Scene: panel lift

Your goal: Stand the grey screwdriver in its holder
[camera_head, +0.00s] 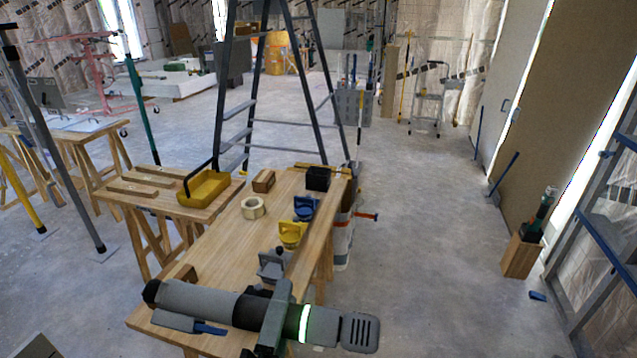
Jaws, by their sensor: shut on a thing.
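My gripper (252,318) is in the lower middle, stretched toward the left over the near end of the wooden table. It appears shut on the dark rear part of a thick grey cylindrical tool with a black end, apparently the grey screwdriver (195,299). The tool is nearly level, its black end to the left. A small grey-and-blue piece (210,328) shows just below it; I cannot tell whether it is attached. A grey stand (272,266) on the table lies just beyond my gripper, possibly the holder. The fingertips' contact is partly hidden.
A stepladder (229,100) stands behind. At right, a wooden box (520,258) holds an upright tool.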

